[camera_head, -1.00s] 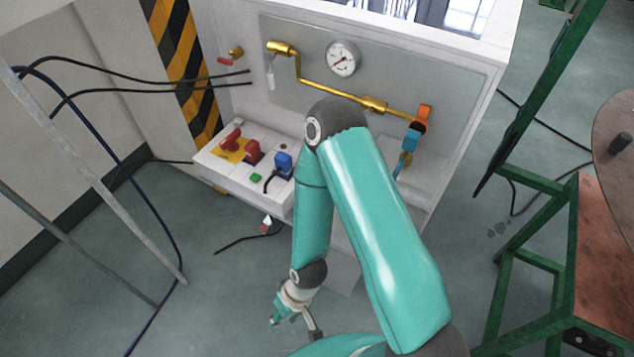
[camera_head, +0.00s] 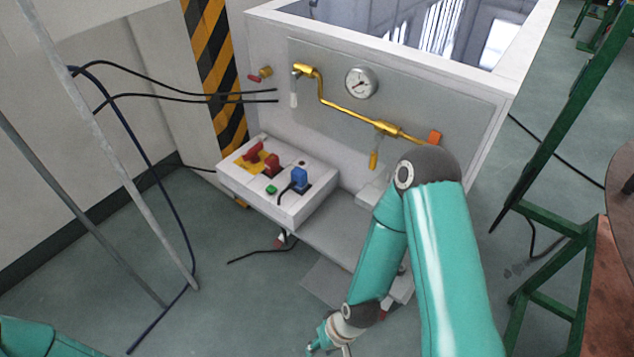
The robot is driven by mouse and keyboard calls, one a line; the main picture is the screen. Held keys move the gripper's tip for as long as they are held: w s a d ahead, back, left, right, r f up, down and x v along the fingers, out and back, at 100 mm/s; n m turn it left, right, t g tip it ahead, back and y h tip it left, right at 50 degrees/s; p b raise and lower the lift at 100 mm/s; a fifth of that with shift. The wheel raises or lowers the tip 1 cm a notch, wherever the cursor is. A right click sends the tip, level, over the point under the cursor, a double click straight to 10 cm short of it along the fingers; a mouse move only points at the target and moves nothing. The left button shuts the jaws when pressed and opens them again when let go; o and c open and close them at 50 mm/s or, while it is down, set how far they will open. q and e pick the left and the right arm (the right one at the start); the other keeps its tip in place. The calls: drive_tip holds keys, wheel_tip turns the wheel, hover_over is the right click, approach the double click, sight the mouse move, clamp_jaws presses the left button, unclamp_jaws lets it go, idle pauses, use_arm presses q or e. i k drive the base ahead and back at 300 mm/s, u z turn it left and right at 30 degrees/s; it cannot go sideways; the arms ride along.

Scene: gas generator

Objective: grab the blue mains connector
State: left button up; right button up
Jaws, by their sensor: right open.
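The blue mains connector (camera_head: 299,178) sits upright on the top of the white control box (camera_head: 300,212), at its right part, with a black cable running from it down the front. My right gripper (camera_head: 322,346) is low at the bottom edge of the view, partly cut off. It is open, holds nothing that I can see, and is well below and in front of the box, apart from the connector. My left gripper is out of view; only a teal part of my left arm shows at the bottom left.
Red switches (camera_head: 268,162) and a green button (camera_head: 271,189) are left of the connector. A yellow pipe (camera_head: 345,108) and a pressure gauge (camera_head: 361,84) are on the panel behind. Grey poles (camera_head: 105,150) stand at left. A green frame (camera_head: 560,250) stands at right.

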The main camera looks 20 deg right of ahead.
sight(299, 176)
drive_tip(key=z, duration=0.1)
drive_tip(key=i, duration=1)
drive_tip(key=u, duration=0.05)
